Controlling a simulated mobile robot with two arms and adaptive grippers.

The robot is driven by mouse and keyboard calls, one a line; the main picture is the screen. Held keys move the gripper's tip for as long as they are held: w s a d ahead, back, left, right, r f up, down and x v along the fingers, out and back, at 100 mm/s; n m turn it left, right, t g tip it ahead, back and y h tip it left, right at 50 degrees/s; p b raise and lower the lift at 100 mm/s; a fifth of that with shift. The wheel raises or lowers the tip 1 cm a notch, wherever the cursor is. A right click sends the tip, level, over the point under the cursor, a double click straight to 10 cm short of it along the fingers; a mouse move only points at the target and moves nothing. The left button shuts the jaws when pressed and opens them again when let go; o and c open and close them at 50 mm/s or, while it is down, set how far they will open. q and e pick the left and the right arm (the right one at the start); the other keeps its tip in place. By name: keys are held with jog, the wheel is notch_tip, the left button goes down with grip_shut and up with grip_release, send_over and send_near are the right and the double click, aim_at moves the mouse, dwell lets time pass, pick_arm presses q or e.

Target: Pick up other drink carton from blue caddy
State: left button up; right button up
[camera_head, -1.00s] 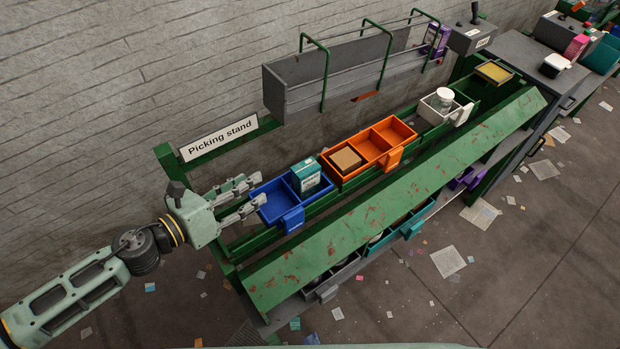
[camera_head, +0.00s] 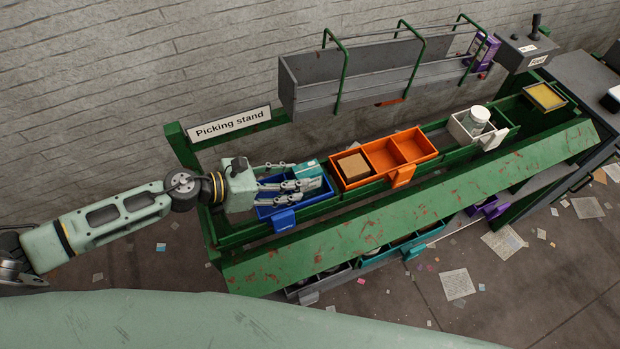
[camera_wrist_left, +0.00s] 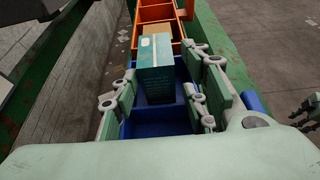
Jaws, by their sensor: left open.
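A teal drink carton (camera_head: 308,167) stands in the right compartment of the blue caddy (camera_head: 284,221). My left gripper (camera_head: 306,175) reaches in from the left over the caddy, open, its fingers partly hiding the carton. In the left wrist view the carton (camera_wrist_left: 155,68) stands upright ahead between the spread fingers, with a gap on both sides. The near part of the blue caddy (camera_wrist_left: 160,125) looks empty there. Part of what looks like my right gripper (camera_wrist_left: 310,117) shows at the right edge of the left wrist view; its jaws cannot be made out.
An orange caddy (camera_head: 400,172) with a brown box (camera_head: 353,165) stands just right of the blue one. Farther right are a white caddy (camera_head: 487,138) with a jar (camera_head: 478,116) and a yellow tray (camera_head: 545,97). A grey shelf (camera_head: 340,95) runs behind.

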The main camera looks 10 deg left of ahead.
aim_at(308, 176)
pick_arm(q)
jog(key=p+x, duration=0.1)
jog(key=x, duration=0.3)
jog(key=shift+w+d+p, duration=0.1)
jog(key=shift+w+p, duration=0.15)
jog(key=shift+p, duration=0.15)
jog(key=shift+w+d+f, duration=0.15)
jog(key=shift+d, duration=0.1)
jog(key=shift+f, duration=0.1)
jog(key=c, duration=0.5)
pick_arm(e)
jog(key=shift+r, duration=1.1)
